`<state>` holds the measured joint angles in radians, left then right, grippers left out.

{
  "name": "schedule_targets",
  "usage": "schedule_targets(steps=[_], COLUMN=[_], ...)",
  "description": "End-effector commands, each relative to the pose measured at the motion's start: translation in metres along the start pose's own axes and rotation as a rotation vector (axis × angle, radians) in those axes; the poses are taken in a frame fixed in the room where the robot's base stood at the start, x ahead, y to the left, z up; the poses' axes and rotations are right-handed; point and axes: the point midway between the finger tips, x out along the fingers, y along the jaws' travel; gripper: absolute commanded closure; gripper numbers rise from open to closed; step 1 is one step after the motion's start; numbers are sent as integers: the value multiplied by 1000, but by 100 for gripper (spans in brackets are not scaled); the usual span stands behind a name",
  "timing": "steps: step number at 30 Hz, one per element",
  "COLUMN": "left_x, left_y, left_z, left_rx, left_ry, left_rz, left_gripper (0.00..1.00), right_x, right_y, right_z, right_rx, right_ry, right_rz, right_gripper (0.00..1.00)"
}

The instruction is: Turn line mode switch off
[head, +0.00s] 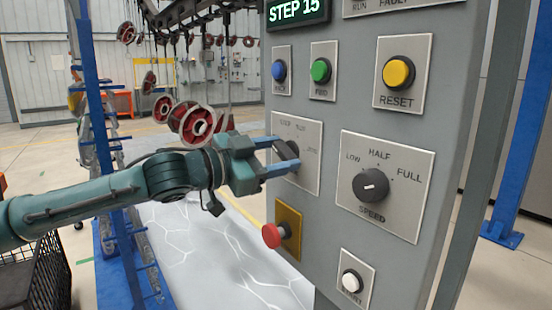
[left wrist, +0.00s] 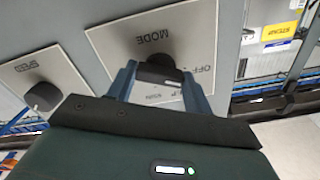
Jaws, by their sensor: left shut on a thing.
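The line mode switch is a black knob (left wrist: 158,48) on a light plate (head: 307,131) on the grey control panel. In the left wrist view its plate carries the words MODE and OFF, upside down. My left gripper (head: 286,158) reaches in from the left with its two blue fingers at the switch. In the left wrist view the fingers (left wrist: 158,78) stand either side of the knob's handle, shut on it. The fingers partly hide the knob in the head view. I cannot tell clearly which label the knob points at. My right gripper is not in view.
The speed knob (head: 371,185) is right of the switch. A red push button (head: 272,236) on a yellow plate sits below. Blue (head: 279,70), green (head: 320,70) and yellow (head: 398,73) buttons are above, a white button (head: 350,281) low down. Red wheels (head: 193,123) hang behind my left arm.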

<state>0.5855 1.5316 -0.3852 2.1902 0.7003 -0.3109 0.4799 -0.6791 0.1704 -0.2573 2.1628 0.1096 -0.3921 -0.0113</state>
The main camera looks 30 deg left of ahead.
Motion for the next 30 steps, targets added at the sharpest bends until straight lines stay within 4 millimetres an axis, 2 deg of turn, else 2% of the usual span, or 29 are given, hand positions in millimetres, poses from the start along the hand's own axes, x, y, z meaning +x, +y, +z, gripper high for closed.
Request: schedule_targets(steps=[12, 29, 30], left_x=[0, 0, 0], left_y=[0, 0, 0], left_z=[1, 0, 0], left_rx=[-188, -218, -217], left_ry=[0, -1, -1], left_rz=[1, 1, 1], left_gripper=[72, 72, 46], right_x=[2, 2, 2], right_y=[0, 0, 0], right_z=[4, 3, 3], right_rx=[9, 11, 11], right_ry=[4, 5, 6], right_rz=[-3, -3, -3], right_gripper=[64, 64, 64])
